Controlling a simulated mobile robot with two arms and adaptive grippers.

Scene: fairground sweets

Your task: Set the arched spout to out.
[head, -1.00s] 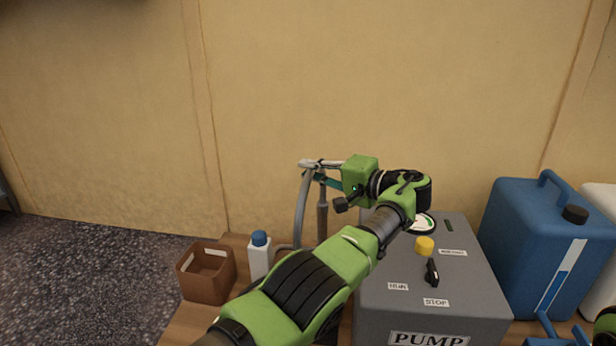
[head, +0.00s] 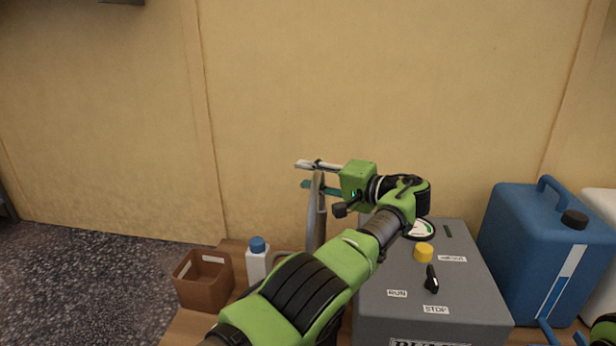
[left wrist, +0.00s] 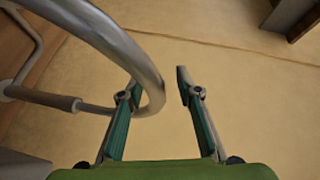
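The arched spout (head: 315,208) is a grey bent tube on a post behind the bottle. In the head view it is seen nearly edge-on, its arch lined up with the post. My left gripper (head: 302,175) is at the top of the arch, its fingers apart. In the left wrist view the spout (left wrist: 120,42) curves in from the upper left, and its bend reaches between the open fingers (left wrist: 158,80), close to the left one. I cannot tell whether they touch. No out marking is legible. My right gripper is not in view.
The grey pump box (head: 475,275) with a yellow knob (head: 423,253) and black switch (head: 431,280) stands right of the spout. A blue canister (head: 525,245) is farther right. A blue-capped white bottle (head: 257,262) and brown box (head: 204,282) stand left. A wall is behind.

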